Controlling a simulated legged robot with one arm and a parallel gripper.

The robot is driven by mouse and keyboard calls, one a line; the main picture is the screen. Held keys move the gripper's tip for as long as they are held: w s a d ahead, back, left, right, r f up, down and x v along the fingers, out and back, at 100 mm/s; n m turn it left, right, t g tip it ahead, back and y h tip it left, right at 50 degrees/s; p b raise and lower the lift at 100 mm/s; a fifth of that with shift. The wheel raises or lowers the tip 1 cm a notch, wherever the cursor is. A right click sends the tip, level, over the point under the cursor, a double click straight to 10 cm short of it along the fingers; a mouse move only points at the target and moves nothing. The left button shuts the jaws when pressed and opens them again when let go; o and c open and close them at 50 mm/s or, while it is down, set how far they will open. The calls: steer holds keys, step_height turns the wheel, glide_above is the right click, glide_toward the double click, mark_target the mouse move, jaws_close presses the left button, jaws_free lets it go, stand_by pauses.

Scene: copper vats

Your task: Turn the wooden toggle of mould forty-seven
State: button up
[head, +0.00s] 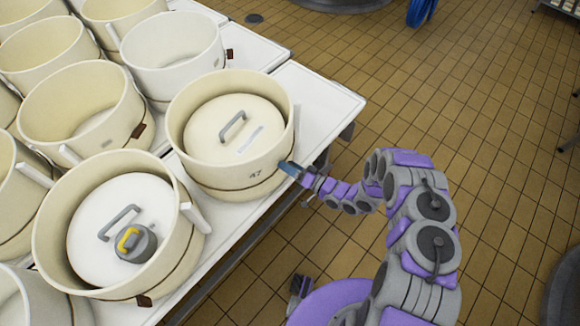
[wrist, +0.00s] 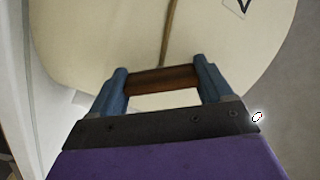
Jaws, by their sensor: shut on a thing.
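Mould forty-seven (head: 188,150) is a cream round tub marked 47, standing upright near the table's edge. A pale lid (head: 238,112) with a grey handle lies inside it. My gripper (head: 289,169) is at the right side of its wall, just right of the number. In the wrist view, the brown wooden toggle (wrist: 160,81) lies crosswise between the two blue fingers of my gripper (wrist: 163,85), which is shut on it. A cord (wrist: 170,30) runs along the mould's wall to the toggle. In the head view the toggle is hidden by the gripper.
Another mould (head: 185,245) stands in front left, with a lid and a grey weight with a yellow handle (head: 130,241) inside. Several more moulds fill the white tables (head: 318,95) at left.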

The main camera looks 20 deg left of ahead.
steer(key=shift+w+d, duration=0.1)
steer(key=shift+w, duration=0.05)
steer(key=o, duration=1)
steer(key=shift+f, duration=0.1)
steer(key=shift+c, duration=0.2)
steer(key=p+v, duration=0.2)
steer(key=v, duration=1.5)
steer(key=shift+d, duration=0.15)
steer(key=shift+c, duration=0.2)
